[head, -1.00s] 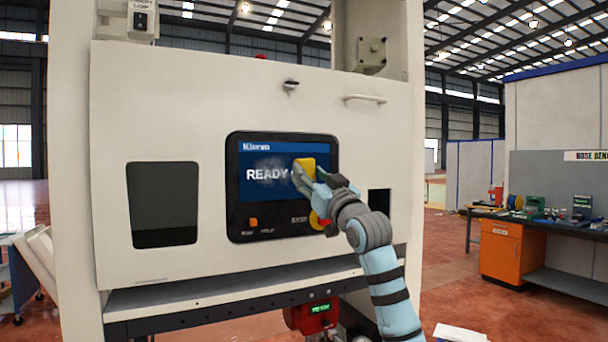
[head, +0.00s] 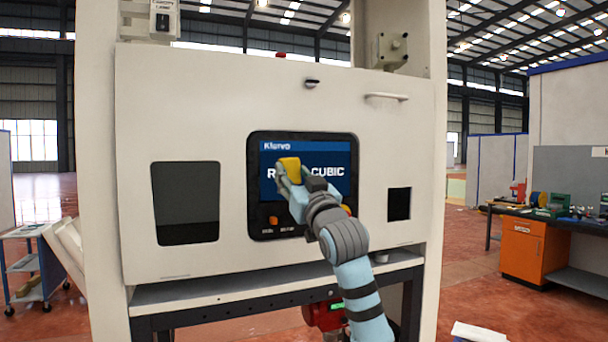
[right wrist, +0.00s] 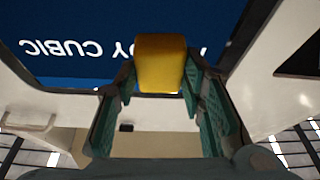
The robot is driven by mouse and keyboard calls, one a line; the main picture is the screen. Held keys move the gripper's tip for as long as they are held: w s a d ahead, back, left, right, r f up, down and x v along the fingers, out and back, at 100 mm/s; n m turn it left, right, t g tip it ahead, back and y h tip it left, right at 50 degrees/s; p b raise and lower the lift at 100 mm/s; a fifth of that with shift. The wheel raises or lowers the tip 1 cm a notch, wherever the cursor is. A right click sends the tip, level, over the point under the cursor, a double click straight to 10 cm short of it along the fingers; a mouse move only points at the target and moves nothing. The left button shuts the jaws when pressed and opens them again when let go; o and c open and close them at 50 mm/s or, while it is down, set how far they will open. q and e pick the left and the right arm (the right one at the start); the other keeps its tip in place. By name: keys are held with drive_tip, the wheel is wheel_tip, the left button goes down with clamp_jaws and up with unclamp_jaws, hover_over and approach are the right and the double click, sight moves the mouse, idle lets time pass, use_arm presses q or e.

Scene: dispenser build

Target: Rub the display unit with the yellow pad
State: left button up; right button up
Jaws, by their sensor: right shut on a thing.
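The display unit (head: 340,155) is a dark-framed screen with a blue face and white lettering, set in the white machine front. My right gripper (head: 288,176) is in front of its left part and is shut on the yellow pad (head: 290,168), hiding some of the letters. In the right wrist view the yellow pad (right wrist: 160,62) sits between the green fingers, over the blue screen (right wrist: 85,25). The pad appears to be against the screen, though exact contact cannot be told. My left gripper is not in view.
The white machine panel (head: 230,110) has a dark window (head: 186,203) at left and a handle (head: 386,96) at upper right. A shelf (head: 240,290) juts out below. A cart (head: 30,262) stands at left, and an orange cabinet (head: 533,250) under a bench at right.

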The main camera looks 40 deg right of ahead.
drive_tip(key=shift+s+d+r+p, duration=0.2)
drive_tip(key=shift+d+r+p, duration=0.15)
drive_tip(key=shift+d+p, duration=0.25)
drive_tip(key=shift+s+d, duration=0.4)
drive_tip(key=shift+d, duration=0.7)
drive_tip(key=shift+s+d, duration=0.4)
drive_tip(key=shift+d, duration=0.7)
drive_tip(key=shift+s+d, duration=0.4)
drive_tip(key=shift+d, duration=0.95)
drive_tip(key=shift+r+p, duration=0.1)
drive_tip(key=shift+p, duration=0.3)
drive_tip(key=shift+w+a, duration=0.3)
drive_tip(key=shift+a, duration=0.7)
drive_tip(key=shift+w+a, duration=0.3)
drive_tip(key=shift+a, duration=0.65)
drive_tip(key=shift+w+a+p, duration=0.3)
drive_tip(key=shift+w+a, duration=0.05)
drive_tip(key=shift+a, duration=0.5)
drive_tip(key=shift+w+a+p, duration=0.25)
drive_tip(key=shift+w+a, duration=0.05)
drive_tip(key=shift+a, duration=0.55)
drive_tip(key=a, duration=0.1)
drive_tip(key=w+a+p, duration=0.1)
drive_tip(key=a, duration=0.1)
drive_tip(key=shift+w+a, duration=0.1)
drive_tip(key=shift+a, duration=0.2)
